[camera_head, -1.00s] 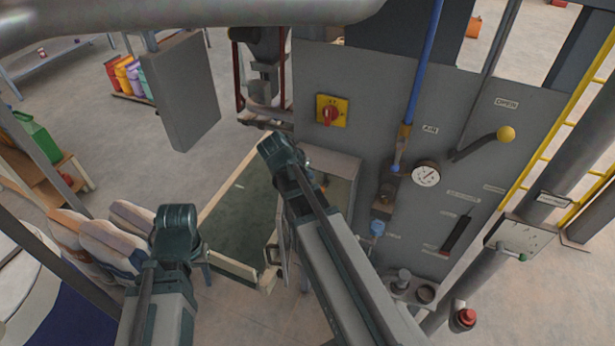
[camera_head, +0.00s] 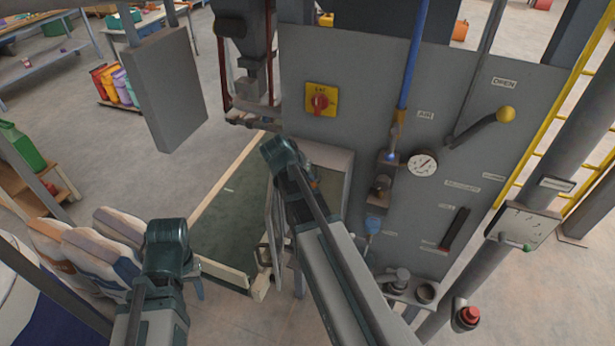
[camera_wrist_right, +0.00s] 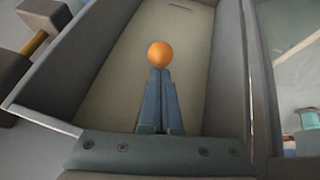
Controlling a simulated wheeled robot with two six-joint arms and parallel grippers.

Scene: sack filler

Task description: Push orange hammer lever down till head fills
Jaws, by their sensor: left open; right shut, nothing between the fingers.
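An orange ball knob (camera_wrist_right: 160,55), which I take to be the hammer lever's end, shows in the right wrist view inside an open-fronted grey housing. My right gripper (camera_wrist_right: 161,75) is shut and empty. Its fingertips are right at the knob's lower edge in that view; I cannot tell whether they touch. In the head view my right wrist hides most of the housing (camera_head: 343,163) and the lever. My left gripper (camera_head: 168,240) is open, low on the left, away from the machine; its fingers are hard to make out. The filling head cannot be made out clearly.
The grey machine panel (camera_head: 440,130) carries a yellow switch plate (camera_head: 332,91), a gauge (camera_head: 422,163) and a yellow-knobbed lever (camera_head: 505,114). A hanging grey box (camera_head: 172,90) and a green-topped platform (camera_head: 225,215) stand behind my arms.

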